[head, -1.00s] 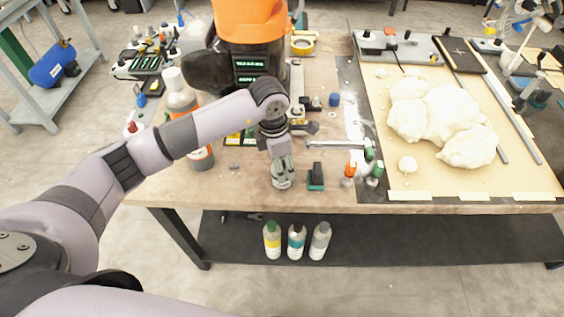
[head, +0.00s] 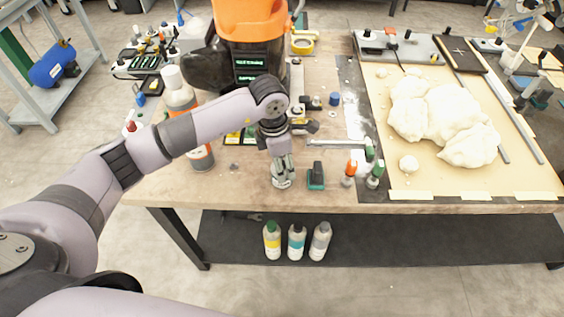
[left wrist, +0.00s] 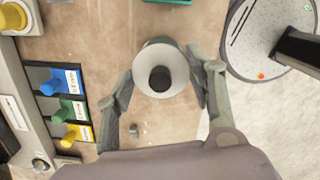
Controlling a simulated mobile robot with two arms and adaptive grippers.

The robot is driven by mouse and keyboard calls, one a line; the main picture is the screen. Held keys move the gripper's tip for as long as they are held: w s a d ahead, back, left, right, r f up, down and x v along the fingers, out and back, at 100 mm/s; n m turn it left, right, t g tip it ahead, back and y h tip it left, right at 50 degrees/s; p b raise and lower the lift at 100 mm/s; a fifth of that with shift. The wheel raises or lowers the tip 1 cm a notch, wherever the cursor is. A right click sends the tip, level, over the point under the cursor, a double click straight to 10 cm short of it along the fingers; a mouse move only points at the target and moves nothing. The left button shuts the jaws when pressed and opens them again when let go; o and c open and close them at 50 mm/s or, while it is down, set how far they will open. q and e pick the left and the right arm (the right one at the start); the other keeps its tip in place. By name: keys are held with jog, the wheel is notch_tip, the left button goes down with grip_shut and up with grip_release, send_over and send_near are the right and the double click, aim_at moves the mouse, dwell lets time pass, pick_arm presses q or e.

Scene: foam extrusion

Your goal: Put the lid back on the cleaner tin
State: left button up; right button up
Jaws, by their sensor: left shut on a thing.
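My left gripper (head: 282,185) reaches straight down near the table's front edge. In the left wrist view its two fingers (left wrist: 163,82) are shut around a round pale piece (left wrist: 143,80) with a dark round centre. In the head view this piece is mostly hidden by the fingers, low over or on the tabletop. I cannot tell whether it is the lid, the tin, or the lid on the tin. No separate lid or tin can be made out. My right gripper is not in view.
A green-and-black block (head: 316,177) stands just right of the gripper. Small orange-capped (head: 349,172) and green-capped (head: 375,175) bottles stand farther right. A tall white-and-orange bottle (head: 185,110) stands left behind my forearm. Blue, green and yellow pieces sit in a rack (left wrist: 45,78).

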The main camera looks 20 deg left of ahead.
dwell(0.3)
pick_arm(q)
jog(key=o, duration=1)
jog(key=shift+c, duration=0.2)
jog(key=o, duration=0.5)
jog(key=shift+r, duration=0.1)
jog(key=shift+r+p, duration=1.9)
jog(key=shift+r, duration=1.55)
jog(key=shift+c, duration=0.4)
